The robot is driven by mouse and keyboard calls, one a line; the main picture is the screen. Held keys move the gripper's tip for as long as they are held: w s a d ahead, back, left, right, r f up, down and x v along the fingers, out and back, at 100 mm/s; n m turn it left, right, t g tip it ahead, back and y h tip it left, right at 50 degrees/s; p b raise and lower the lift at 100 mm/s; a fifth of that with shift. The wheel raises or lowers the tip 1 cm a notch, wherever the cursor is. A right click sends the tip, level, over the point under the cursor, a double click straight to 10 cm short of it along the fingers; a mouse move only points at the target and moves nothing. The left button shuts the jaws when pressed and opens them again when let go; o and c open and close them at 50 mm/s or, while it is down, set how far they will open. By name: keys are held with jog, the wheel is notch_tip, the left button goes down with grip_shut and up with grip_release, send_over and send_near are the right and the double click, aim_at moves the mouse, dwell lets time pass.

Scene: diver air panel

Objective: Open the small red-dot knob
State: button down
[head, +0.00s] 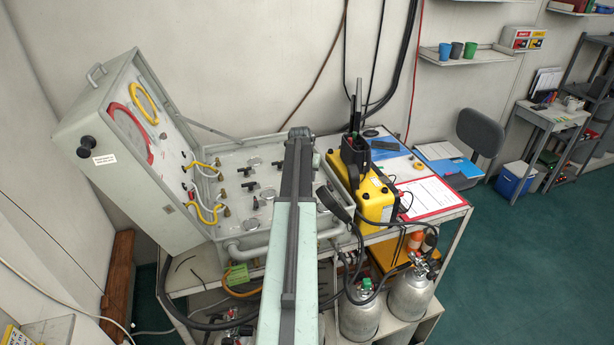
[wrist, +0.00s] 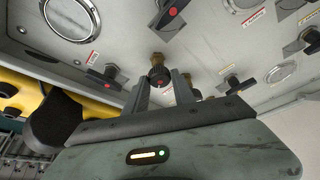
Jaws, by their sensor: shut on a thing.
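The small red-dot knob (wrist: 158,74) shows in the wrist view as a dark round knob on a brass stem, with a red dot on its face. It sits on the underside-looking grey panel (wrist: 215,60). My gripper (wrist: 161,84) has one finger on each side of this knob and is shut on it. The knob's exact turned position cannot be told. In the head view my arm covers the middle of the panel (head: 233,190), and the knob and my fingertips are hidden behind it.
Black red-dot handles (wrist: 171,12) and (wrist: 104,76) and a brass fitting (wrist: 227,70) are close around the knob. A yellow case (head: 376,197) stands right of the panel. The open lid (head: 128,170) rises at left.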

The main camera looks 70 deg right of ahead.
jog(key=n+t, duration=0.1)
jog(key=n, duration=0.3)
jog(key=shift+s+t+y, duration=0.1)
jog(key=shift+t+y, duration=0.2)
jog(key=shift+t, duration=0.1)
jog(key=shift+d+n+t+y, duration=0.1)
jog(key=shift+n+t+y, duration=0.3)
jog(key=shift+n, duration=1.3)
jog(key=c, duration=1.1)
grip_release()
jog(key=shift+s+r, duration=0.1)
jog(key=p+v, duration=0.7)
jog(key=shift+s+r, duration=0.1)
jog(key=shift+r, duration=0.15)
